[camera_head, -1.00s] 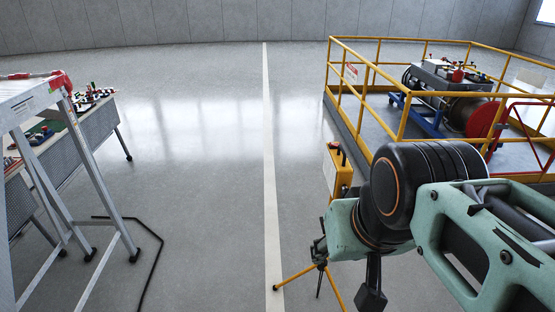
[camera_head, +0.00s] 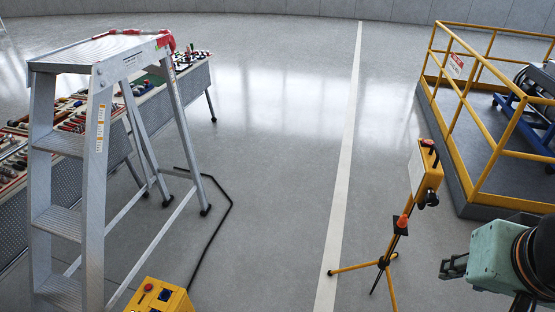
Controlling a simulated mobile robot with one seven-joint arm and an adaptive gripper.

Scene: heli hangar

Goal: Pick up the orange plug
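A small orange piece (camera_head: 402,221), which looks like the orange plug, sits on a dark holder partway up a yellow tripod stand right of the white floor line. It is small in the view, so its exact shape is hard to tell. My arm's green wrist is at the lower right edge. A dark end part (camera_head: 453,267), which seems to be my gripper, sticks out to its left. It is to the right of the orange piece and lower in the picture, apart from it. Its fingers are too small to read, and nothing is clearly held.
A yellow control box (camera_head: 431,172) tops the tripod stand. A yellow-railed platform (camera_head: 490,205) stands at right. A metal stepladder (camera_head: 97,150) and a tool-covered table (camera_head: 195,85) are at left. A yellow box (camera_head: 160,297) is at the bottom. Middle floor is open.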

